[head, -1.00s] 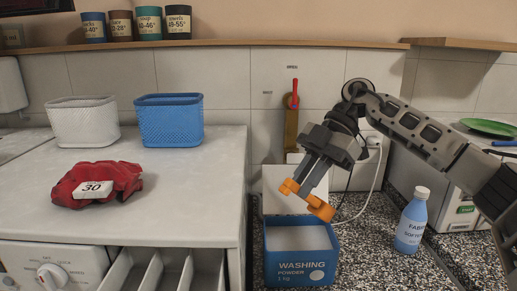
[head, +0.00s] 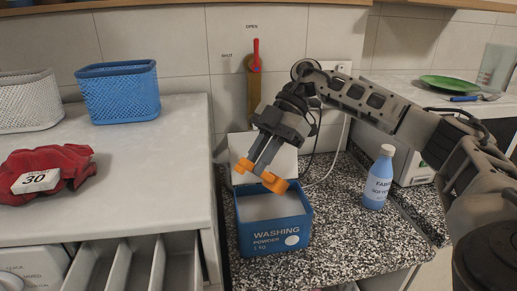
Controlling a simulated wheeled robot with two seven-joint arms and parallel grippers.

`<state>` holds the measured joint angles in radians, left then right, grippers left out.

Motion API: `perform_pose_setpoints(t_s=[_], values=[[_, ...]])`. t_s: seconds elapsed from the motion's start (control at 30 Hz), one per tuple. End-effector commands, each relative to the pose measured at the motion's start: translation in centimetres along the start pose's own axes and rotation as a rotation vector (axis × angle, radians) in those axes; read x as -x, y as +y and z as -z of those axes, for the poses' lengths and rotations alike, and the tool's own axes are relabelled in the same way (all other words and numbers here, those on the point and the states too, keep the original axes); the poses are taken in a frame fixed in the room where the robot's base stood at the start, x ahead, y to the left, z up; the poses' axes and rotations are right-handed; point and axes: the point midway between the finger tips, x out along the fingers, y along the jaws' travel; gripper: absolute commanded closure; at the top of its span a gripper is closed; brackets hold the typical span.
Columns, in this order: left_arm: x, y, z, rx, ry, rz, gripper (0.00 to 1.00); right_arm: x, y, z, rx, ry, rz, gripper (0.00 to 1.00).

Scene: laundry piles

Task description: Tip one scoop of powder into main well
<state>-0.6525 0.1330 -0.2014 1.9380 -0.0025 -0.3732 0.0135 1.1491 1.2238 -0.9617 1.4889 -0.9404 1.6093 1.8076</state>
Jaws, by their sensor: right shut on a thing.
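The blue washing powder box (head: 273,238) stands open on the speckled counter, with pale powder (head: 268,206) inside. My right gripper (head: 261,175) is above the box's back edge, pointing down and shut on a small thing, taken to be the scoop. Orange parts show at its fingertips; I cannot clearly separate the scoop from the fingertips, or see whether it holds powder. The washer's detergent drawer (head: 156,262) is pulled out at the lower left, with several wells between pale dividers; it looks empty where visible. My left gripper is not in view.
A blue softener bottle (head: 377,180) stands right of the box. A red cloth (head: 62,168) with a "30" tag and a blue basket (head: 118,92) are on the washer top (head: 150,170). A tap with a red lever (head: 256,60) is on the wall behind.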

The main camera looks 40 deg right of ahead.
Motion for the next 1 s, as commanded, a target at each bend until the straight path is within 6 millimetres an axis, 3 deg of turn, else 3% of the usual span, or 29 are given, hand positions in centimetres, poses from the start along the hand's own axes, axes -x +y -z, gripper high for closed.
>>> perform_pose_setpoints(t_s=[0.63, 1.0], values=[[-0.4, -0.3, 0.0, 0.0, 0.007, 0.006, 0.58, -3.3, 0.0, -3.4, -0.001, 0.0, 0.0, 1.0], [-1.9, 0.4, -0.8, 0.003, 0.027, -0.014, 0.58, -5.3, 0.0, -5.4, 0.001, 0.0, -0.001, 1.0]])
